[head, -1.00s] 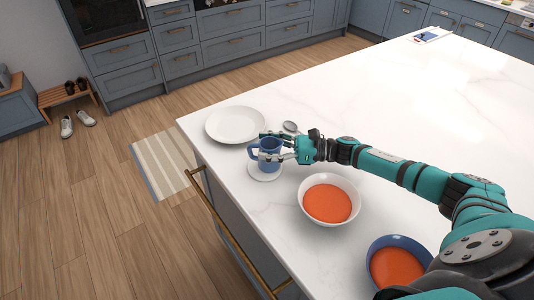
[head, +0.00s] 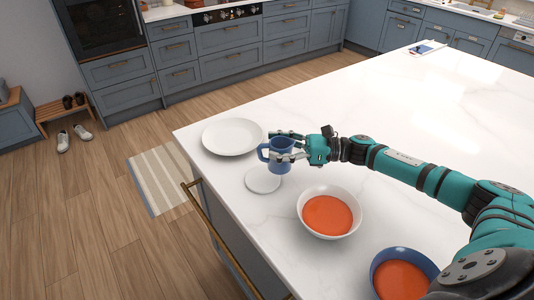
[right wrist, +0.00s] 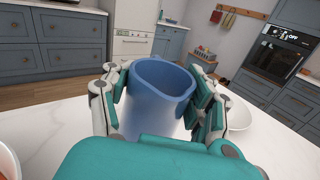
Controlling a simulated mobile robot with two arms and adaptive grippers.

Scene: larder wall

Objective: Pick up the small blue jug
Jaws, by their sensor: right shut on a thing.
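The small blue jug (head: 279,156) is in my right gripper (head: 290,147), which is shut on its sides above the white counter. Its handle points left in the head view. A round white coaster or saucer (head: 262,181) lies below it, now mostly uncovered. In the right wrist view the jug (right wrist: 158,95) stands upright between both fingers of the gripper (right wrist: 160,95), its open top showing. My left gripper is not in view.
A white plate (head: 232,137) lies behind the jug near the counter's left edge. A white bowl of orange soup (head: 306,217) and a blue bowl of orange soup (head: 376,262) stand nearer me.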

